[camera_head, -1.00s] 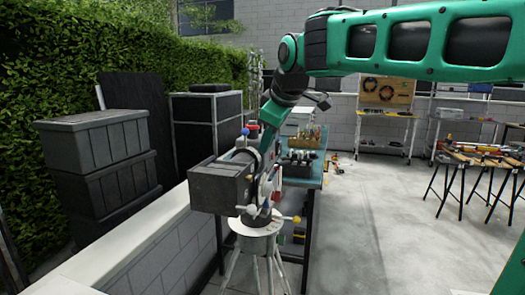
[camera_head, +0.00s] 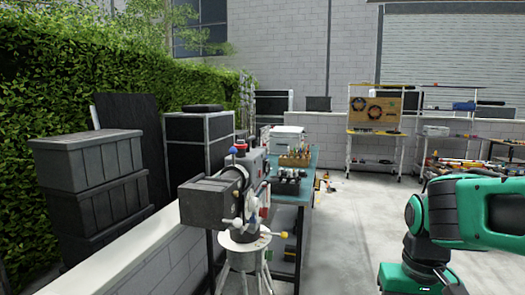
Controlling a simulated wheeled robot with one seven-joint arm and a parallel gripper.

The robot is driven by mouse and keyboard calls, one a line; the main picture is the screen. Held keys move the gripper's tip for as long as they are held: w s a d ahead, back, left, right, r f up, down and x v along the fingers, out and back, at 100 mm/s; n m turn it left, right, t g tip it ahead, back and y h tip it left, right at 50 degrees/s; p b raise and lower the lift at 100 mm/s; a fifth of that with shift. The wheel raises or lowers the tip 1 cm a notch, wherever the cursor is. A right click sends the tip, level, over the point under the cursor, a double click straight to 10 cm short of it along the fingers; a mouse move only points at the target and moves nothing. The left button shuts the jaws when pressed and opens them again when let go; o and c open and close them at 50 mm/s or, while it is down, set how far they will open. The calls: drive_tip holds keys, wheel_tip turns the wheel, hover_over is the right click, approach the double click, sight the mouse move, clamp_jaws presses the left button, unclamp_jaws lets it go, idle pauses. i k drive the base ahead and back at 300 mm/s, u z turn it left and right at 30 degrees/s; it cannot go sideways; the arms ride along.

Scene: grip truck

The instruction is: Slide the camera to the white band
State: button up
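The camera (camera_head: 207,202) is a bulky dark grey box with round parts and a red-topped knob. It sits upright on a white round tripod head (camera_head: 245,241), left of the picture's middle. No white band can be made out clearly on the mount at this size. My green and black arm (camera_head: 470,212) is at the lower right, well apart from the camera. My gripper is out of the picture, so its fingers cannot be seen.
A teal workbench (camera_head: 297,192) with tools and a tool box (camera_head: 296,158) stands right behind the camera. A low white-topped wall (camera_head: 150,232) and stacked grey crates (camera_head: 93,187) are at the left. Open concrete floor (camera_head: 345,225) lies between the bench and my arm.

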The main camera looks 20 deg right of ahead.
sight(231, 182)
drive_tip(key=z, duration=0.05)
drive_tip(key=k, duration=0.3)
drive_tip(key=z, duration=1.35)
drive_tip(key=i, duration=2.65)
drive_tip(key=u, duration=1.55)
